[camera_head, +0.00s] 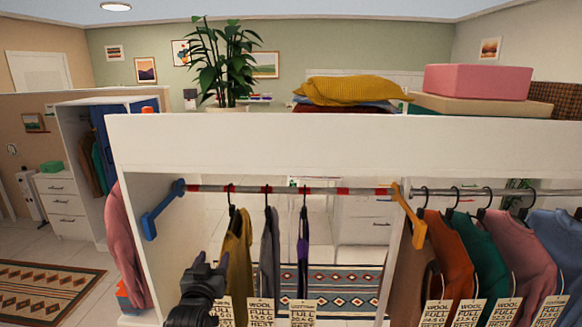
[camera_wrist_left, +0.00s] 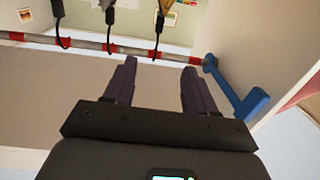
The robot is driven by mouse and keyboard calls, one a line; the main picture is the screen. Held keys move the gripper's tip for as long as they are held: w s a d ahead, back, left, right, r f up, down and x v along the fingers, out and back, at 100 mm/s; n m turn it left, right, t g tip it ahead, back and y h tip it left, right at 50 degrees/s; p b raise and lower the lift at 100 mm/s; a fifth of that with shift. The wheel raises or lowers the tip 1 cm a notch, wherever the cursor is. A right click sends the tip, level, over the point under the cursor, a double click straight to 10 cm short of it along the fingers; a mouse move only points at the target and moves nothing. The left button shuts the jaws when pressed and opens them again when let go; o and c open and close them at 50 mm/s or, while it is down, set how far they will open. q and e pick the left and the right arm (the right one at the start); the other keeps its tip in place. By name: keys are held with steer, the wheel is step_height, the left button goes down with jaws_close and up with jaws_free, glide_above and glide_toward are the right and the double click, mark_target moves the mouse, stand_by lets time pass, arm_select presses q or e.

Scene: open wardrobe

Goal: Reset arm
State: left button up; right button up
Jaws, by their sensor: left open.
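My left gripper (camera_head: 211,259) is open and empty, in front of the wardrobe's left bay, below the hanging rail (camera_head: 255,190). Its two dark fingers (camera_wrist_left: 160,70) show apart in the left wrist view, with nothing between them. The rail also shows in that view (camera_wrist_left: 90,45), beyond the fingertips. In the head view the gripper is just left of a mustard garment (camera_head: 237,250) on a hanger; I cannot tell whether they touch. My right gripper is not in view.
A blue bracket (camera_head: 160,208) holds the rail's left end and an orange one (camera_head: 408,215) its right end. Grey (camera_head: 270,255) and purple (camera_head: 303,250) garments hang there too. Several garments fill the right bay, including a green one (camera_head: 475,250). A white top panel (camera_head: 330,137) spans above.

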arm_select(q)
steer(key=s+a+f+g, duration=0.15)
steer(key=s+f, duration=0.45)
steer(key=f, duration=0.6)
steer(key=s+f+g, duration=0.2)
steer(key=s+f, duration=0.4)
steer(key=f, duration=0.6)
steer(key=s+f+m+g, duration=0.1)
steer(key=s+f+g, duration=0.3)
steer(key=s, duration=0.8)
steer(key=s+f+g, duration=0.2)
steer(key=s+f, duration=0.4)
steer(key=s, duration=0.6)
steer(key=s+r+m+g, duration=0.1)
steer(key=s+r+g, duration=0.5)
steer(key=s, duration=0.7)
step_height(320, 180, up, 21)
steer(key=t+p, duration=0.1)
steer(key=p, duration=1.8)
steer(key=shift+h+p, duration=0.3)
steer(key=shift+p, duration=0.1)
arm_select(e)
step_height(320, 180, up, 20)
